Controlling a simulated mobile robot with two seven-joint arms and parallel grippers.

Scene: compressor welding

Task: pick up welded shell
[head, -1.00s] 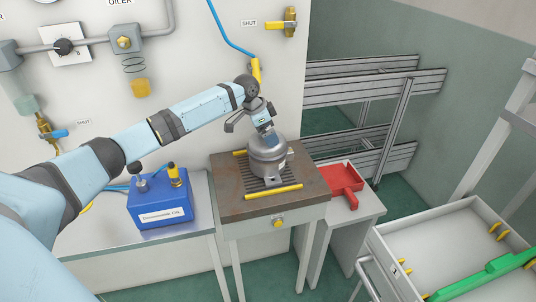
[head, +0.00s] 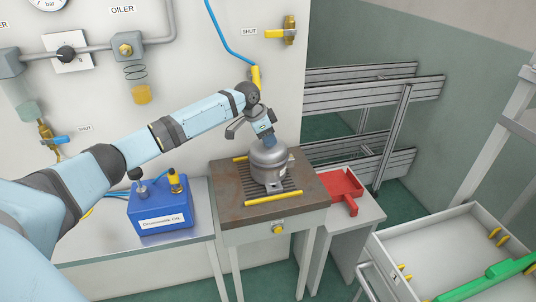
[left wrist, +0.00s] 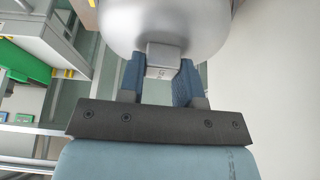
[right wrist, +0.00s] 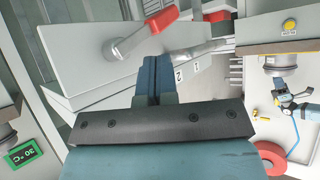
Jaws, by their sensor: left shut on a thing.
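The welded shell (head: 268,165) is a grey metal dome-topped can standing upright on the slatted middle of the brown-topped table (head: 228,208). My left gripper (head: 268,141) is above it, pointing down at its top. In the left wrist view the left fingers (left wrist: 160,78) are shut on a small square block at the top of the shell (left wrist: 165,22). I cannot tell whether the shell's base touches the slats. My right gripper (right wrist: 155,78) shows only in the right wrist view; its fingers are together with nothing between them.
Yellow bars (head: 273,198) edge the slatted area at front and back. A red tray (head: 342,187) lies on the side table to the right. A blue box (head: 160,210) stands on the left bench. A white drawer (head: 435,262) with a green part (head: 495,280) is at lower right.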

